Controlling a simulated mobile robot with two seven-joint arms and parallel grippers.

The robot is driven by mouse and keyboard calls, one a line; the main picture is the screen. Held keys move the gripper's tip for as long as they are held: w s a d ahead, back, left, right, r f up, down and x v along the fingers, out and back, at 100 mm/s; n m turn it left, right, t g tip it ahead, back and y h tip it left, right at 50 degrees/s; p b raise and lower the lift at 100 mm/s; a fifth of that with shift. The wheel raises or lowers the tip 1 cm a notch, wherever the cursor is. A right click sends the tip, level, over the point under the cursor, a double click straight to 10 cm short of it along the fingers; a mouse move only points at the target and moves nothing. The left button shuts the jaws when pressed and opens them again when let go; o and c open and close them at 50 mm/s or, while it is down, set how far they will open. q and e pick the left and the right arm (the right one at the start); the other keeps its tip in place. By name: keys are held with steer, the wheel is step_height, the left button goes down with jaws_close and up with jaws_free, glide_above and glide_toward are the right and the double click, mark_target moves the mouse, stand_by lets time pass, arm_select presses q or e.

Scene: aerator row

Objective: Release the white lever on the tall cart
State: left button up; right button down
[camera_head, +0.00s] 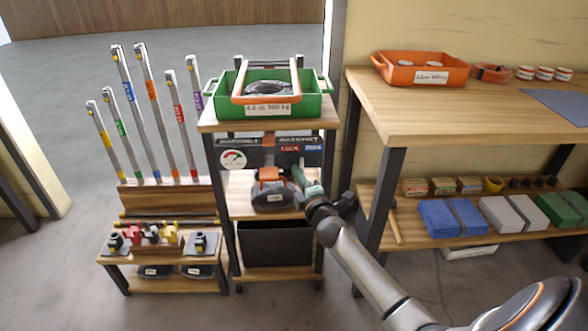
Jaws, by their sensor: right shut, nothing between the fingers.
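The tall cart (209,128) stands in the middle, with wooden shelves and a dark frame. A dark label strip under its top carries "LOCK" and "FREE" plates (313,148). A round gauge (233,159) hangs at its left. My right gripper (302,180) is shut and empty at the cart's right side, by the middle shelf below the plates. I cannot clearly make out the white lever; it may be hidden behind or beside my gripper. My left gripper is not in view.
A green tray (309,106) sits on the cart's top, and an orange-topped dark object (273,199) on its middle shelf. A dark bin (274,243) is below. A workbench (440,120) stands close at right. A low rack (150,196) with upright tools stands at left.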

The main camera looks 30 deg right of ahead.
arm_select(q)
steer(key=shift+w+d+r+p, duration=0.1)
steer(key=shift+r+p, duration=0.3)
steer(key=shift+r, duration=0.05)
arm_select(e)
steer(key=n+y, duration=0.1)
steer(key=y, duration=0.1)
steer(key=d+n+y, duration=0.1)
steer(key=y, duration=0.1)
steer(key=s+n+y, duration=0.1)
steer(key=n+y, duration=0.1)
steer(key=shift+d+t, duration=0.15)
steer(key=shift+t, duration=0.15)
steer(key=shift+s, duration=0.15)
